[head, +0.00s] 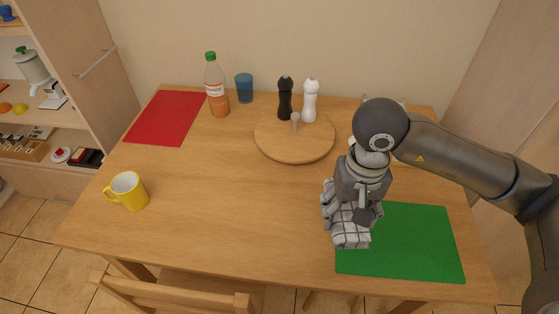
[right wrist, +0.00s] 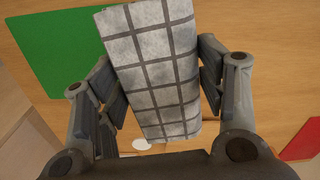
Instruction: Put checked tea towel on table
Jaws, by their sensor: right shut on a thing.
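The checked tea towel (head: 351,232) is light grey with dark grid lines and is folded into a thick pad. My right gripper (head: 350,208) points down over the table (head: 235,215) and is shut on the towel. In the right wrist view the towel (right wrist: 152,70) sits between both fingers. In the head view it overlaps the left edge of the green placemat. I cannot tell whether its lower end touches the table. My left gripper is not in view.
The green placemat (head: 410,243) lies at the front right. A yellow mug (head: 130,191) stands at the left, near a red placemat (head: 166,118). A bottle (head: 216,88), blue cup (head: 244,88) and round wooden board (head: 294,143) with two mills are at the back. The front middle is clear.

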